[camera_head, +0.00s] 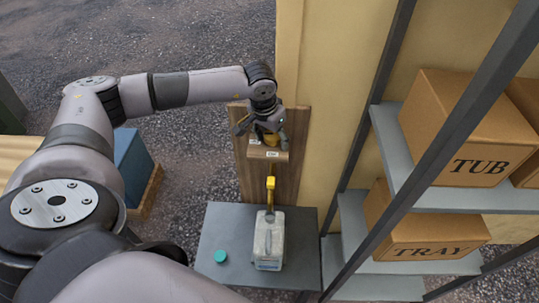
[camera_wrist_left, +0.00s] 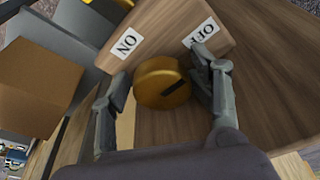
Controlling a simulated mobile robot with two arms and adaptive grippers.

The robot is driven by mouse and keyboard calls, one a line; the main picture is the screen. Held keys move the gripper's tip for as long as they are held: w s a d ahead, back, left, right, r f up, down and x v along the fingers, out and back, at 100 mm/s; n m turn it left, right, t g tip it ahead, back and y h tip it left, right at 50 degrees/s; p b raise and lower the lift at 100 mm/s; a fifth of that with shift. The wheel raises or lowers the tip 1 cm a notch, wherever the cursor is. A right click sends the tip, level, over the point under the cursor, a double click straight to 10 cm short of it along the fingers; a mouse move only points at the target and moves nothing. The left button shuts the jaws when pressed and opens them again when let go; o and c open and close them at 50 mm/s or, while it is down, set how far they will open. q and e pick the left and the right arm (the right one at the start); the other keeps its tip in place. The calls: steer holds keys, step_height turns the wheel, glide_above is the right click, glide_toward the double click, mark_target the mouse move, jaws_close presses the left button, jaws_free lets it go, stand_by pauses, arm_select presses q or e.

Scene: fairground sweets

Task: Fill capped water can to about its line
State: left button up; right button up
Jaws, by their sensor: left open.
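My left gripper (camera_head: 264,130) is open at a wooden board. Its fingers stand on either side of a round yellow knob (camera_wrist_left: 162,84) with a dark mark, apparently without gripping it. An ON label (camera_wrist_left: 127,42) and an OFF label (camera_wrist_left: 201,33) are beside the knob in the wrist view. Below, a yellow spout (camera_head: 270,184) points down over the mouth of a pale water can (camera_head: 268,245) standing upright on a grey table (camera_head: 218,233). A teal cap (camera_head: 220,256) lies on the table left of the can. I cannot make out flowing water or the water level. My right gripper is not in view.
A metal shelf (camera_head: 385,140) on the right holds a TUB box (camera_head: 460,120) and a TRAY box (camera_head: 425,232). The table has free room around the cap.

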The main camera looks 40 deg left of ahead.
arm_select(q)
steer(key=r, duration=0.2)
steer(key=w+p, duration=0.1)
steer(key=shift+a+r, duration=0.25)
steer(key=shift+r, duration=0.15)
steer(key=shift+c, duration=0.7)
steer(key=shift+o, duration=0.6)
steer(key=shift+s+r+t+p, duration=0.2)
steer(key=shift+r+t+p, duration=0.1)
steer(key=shift+r, duration=0.5)
steer(key=shift+o, duration=1)
steer(key=shift+w+d+r+p, duration=0.1)
steer(key=shift+r+p, duration=0.45)
steer(key=shift+r, duration=0.4)
steer(key=shift+r+p, duration=0.4)
steer(key=shift+r, duration=0.4)
steer(key=shift+o, duration=1.2)
steer(key=shift+f, duration=0.1)
